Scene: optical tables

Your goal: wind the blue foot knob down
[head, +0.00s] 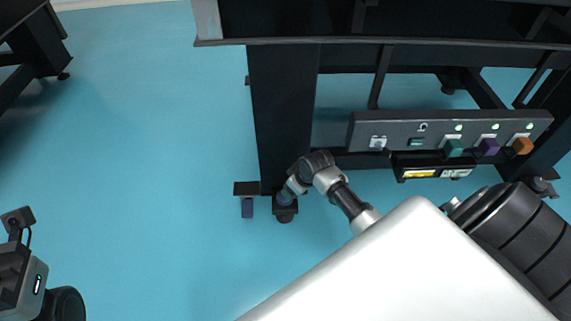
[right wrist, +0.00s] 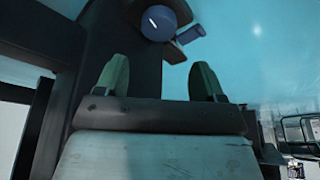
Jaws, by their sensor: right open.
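The blue foot knob (head: 285,199) is at the bottom of the dark table leg in the head view, partly covered by my right gripper. In the right wrist view the round blue knob (right wrist: 160,22) lies beyond the fingertips, between their lines. My right gripper (head: 291,188) is close to the knob in the head view. In the right wrist view its two green fingers (right wrist: 159,72) are apart with nothing between them. Part of my left arm (head: 22,275) shows at the lower left, away from the table; its fingers cannot be made out.
A control panel (head: 400,129) with coloured knobs is at the right. The dark table leg (head: 283,110) rises behind. Blue floor (head: 150,150) is clear at left.

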